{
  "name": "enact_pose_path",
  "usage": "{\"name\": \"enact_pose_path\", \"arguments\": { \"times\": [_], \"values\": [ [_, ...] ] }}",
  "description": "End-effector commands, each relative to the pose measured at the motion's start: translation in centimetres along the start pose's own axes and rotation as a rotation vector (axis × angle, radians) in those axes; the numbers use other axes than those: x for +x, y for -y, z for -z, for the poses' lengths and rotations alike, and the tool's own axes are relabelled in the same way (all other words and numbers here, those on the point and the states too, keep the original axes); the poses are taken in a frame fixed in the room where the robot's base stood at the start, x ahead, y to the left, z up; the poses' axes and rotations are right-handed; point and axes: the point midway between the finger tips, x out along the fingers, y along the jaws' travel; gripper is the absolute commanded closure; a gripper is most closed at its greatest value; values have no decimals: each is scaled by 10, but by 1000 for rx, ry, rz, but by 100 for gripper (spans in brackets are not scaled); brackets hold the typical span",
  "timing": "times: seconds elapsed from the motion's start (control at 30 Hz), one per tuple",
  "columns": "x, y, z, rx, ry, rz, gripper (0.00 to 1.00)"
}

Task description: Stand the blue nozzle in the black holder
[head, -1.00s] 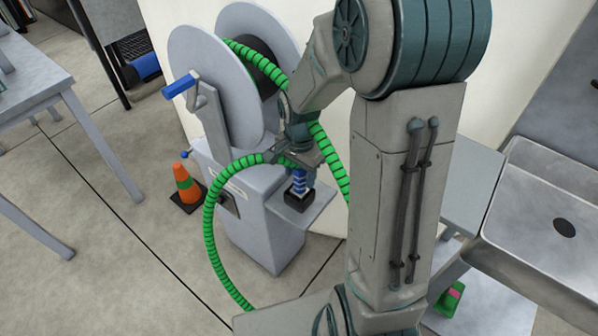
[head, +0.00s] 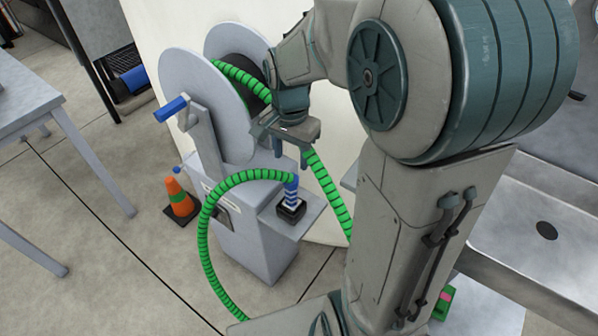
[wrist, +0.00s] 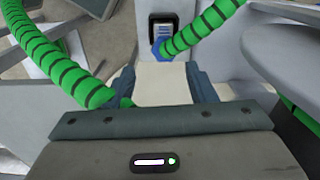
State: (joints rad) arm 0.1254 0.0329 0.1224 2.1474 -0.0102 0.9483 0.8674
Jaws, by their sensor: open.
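The blue nozzle (head: 291,190) stands upright in the black holder (head: 291,210) on the small grey shelf of the reel stand. The green ribbed hose (head: 207,215) runs from the nozzle's top in an arc down to the left. My gripper (head: 291,150) is open and empty, above and apart from the nozzle. In the wrist view the nozzle (wrist: 160,48) and the black holder (wrist: 163,20) show beyond the open fingers (wrist: 163,85), with the hose leading off the nozzle to the upper right.
The grey hose reel (head: 205,105) with a blue-handled crank (head: 171,108) stands just left of my gripper. An orange cone (head: 179,197) is on the floor at left. A steel sink (head: 535,220) is at right and a grey table (head: 30,95) at far left.

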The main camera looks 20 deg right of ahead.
Motion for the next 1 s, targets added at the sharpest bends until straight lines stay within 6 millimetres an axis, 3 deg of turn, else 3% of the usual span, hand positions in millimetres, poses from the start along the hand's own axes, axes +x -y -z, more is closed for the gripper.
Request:
{"name": "enact_pose_path", "arguments": {
  "times": [0.2,0.5,1.0],
  "values": [
    [-20,-44,-37,-362,-62,37,49],
    [-23,-91,-77,-795,-128,73,49],
    [-22,-95,-83,-857,-136,76,49]
  ]
}}
